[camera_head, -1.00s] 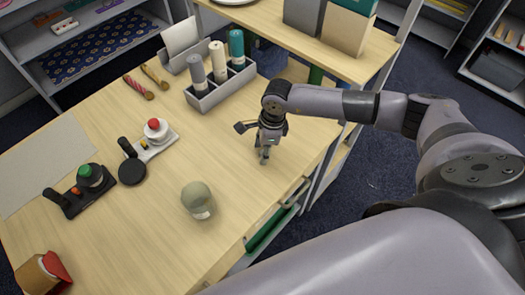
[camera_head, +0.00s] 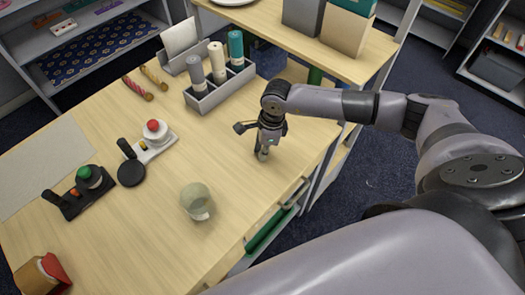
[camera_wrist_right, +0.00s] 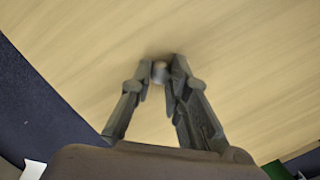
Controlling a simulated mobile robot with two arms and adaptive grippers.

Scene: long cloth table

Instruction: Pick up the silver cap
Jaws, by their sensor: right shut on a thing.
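The silver cap is a small grey round piece. It shows in the right wrist view (camera_wrist_right: 160,71) between the fingertips, just above the wooden table top. My right gripper (camera_wrist_right: 161,78) is shut on it. In the head view my right gripper (camera_head: 264,152) points down at the right part of the table, near its edge. The cap is only a tiny pale spot at the fingertips there, mostly hidden by the fingers. My left gripper is not in view.
A pale cup (camera_head: 197,202) stands on the table (camera_head: 150,235) in front of the gripper. Stamp-like devices (camera_head: 80,190) lie to the left. The table between cup and gripper is clear.

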